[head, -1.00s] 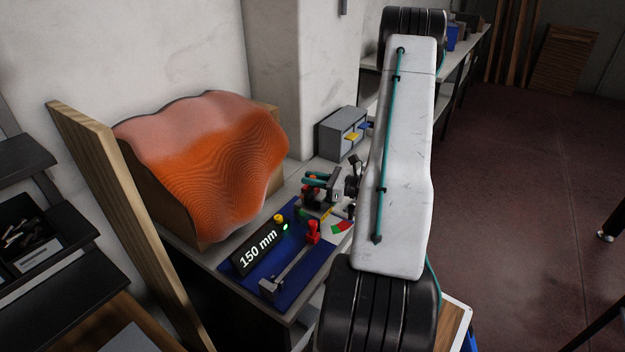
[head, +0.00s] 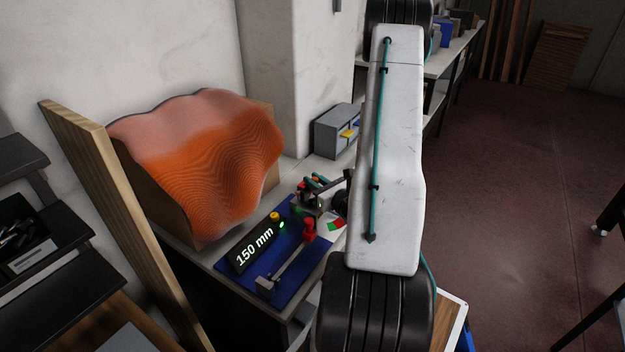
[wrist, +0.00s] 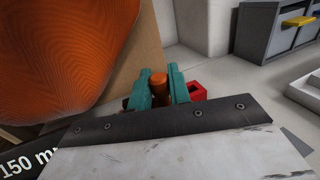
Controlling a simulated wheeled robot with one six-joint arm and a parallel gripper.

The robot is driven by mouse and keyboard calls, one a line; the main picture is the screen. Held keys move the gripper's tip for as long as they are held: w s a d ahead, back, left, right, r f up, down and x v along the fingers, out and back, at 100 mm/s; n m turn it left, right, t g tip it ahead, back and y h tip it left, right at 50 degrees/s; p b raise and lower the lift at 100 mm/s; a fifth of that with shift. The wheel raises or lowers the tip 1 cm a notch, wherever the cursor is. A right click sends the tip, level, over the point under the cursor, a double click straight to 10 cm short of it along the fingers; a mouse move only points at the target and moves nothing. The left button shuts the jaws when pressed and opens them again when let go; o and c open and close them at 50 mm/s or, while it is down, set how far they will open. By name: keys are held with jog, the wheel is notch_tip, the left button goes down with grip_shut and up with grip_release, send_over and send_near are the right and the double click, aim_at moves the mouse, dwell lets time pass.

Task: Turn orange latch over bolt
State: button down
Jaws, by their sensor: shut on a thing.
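My gripper (head: 315,182), with teal fingers, is low over the far end of the blue board (head: 262,287). In the wrist view its fingers (wrist: 158,89) are shut around an upright orange cylinder (wrist: 159,78), seemingly part of the orange latch. The rest of the latch is hidden by my gripper and wrist. A bit of orange-red shows beside the fingers in the head view. I cannot make out the bolt or tell how the latch stands to it.
The board carries a black display (head: 254,250) reading 150 mm, a yellow knob (head: 275,216) and a red clamp (head: 309,231) on a rail. An orange wavy panel (head: 195,165) stands close to the left. A grey drawer box (head: 338,130) stands behind.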

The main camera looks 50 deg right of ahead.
jog(key=shift+s+a+m+g+h, duration=0.15)
jog(key=shift+s+m+g+h, duration=0.1)
jog(key=shift+m+h, duration=0.45)
jog(key=shift+s+a+m+g+h, duration=0.15)
jog(key=shift+m+g+h, duration=0.2)
jog(key=shift+h, duration=0.55)
jog(key=c, duration=1.4)
grip_release()
jog(key=shift+o, duration=0.2)
